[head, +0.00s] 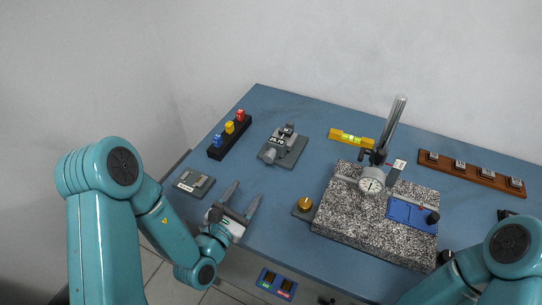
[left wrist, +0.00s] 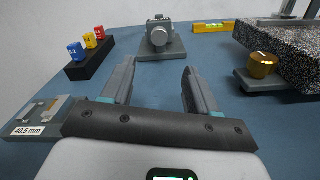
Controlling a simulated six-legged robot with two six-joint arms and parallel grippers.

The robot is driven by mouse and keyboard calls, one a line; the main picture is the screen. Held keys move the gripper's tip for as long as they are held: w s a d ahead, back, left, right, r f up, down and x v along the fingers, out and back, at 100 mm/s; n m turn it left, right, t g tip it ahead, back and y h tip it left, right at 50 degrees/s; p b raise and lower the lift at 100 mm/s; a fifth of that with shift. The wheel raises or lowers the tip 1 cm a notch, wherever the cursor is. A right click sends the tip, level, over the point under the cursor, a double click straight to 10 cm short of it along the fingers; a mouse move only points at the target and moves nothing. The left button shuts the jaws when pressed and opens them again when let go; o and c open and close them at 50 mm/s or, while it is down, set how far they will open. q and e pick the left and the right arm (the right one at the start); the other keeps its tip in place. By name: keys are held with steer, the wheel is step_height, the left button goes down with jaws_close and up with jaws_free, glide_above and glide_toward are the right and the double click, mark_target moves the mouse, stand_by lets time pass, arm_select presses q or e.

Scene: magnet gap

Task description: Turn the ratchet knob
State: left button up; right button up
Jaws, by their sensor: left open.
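A round brass knob (head: 304,204) stands on a small grey base beside the granite block; it also shows at the right of the left wrist view (left wrist: 262,65). A grey micrometer-like device (head: 283,147) with a small display and a round grey end knob (left wrist: 158,36) stands farther back, its end facing my left gripper. I cannot tell which of these is the ratchet knob. My left gripper (head: 242,196) is open and empty, its two fingers apart, in front of the device and left of the brass knob. Only part of my right arm shows; its gripper is not visible.
A granite block (head: 345,225) carries a dial gauge (head: 371,181) on a tall post. A black rack (head: 216,153) holds coloured blocks. A grey gauge (head: 193,182) lies at the left edge. A yellow level (head: 351,137) and wooden rack (head: 470,174) are at the back.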

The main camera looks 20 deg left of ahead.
mark_target(268, 160)
arm_select(q)
steer(key=shift+w+d+f+b, duration=0.15)
steer(key=shift+w+b, duration=0.25)
steer(key=shift+w, duration=0.6)
steer(key=shift+w+d+r+p, duration=0.15)
steer(key=shift+w+p, duration=0.15)
steer(key=shift+w, duration=0.15)
steer(key=shift+w+d+r+p, duration=0.1)
steer(key=shift+w+p, duration=0.2)
steer(key=shift+w, duration=0.15)
steer(key=w, duration=0.3)
steer(key=w+d+p, duration=0.1)
steer(key=w, duration=0.3)
steer(key=w+d, duration=0.1)
steer(key=w, duration=0.2)
steer(key=shift+w+f, duration=0.1)
steer(key=shift+w, duration=0.3)
arm_select(e)
steer(key=shift+s+a+r, duration=0.1)
steer(key=shift+s+r, duration=0.05)
steer(key=shift+r, duration=0.2)
arm_select(q)
steer(key=c, duration=1)
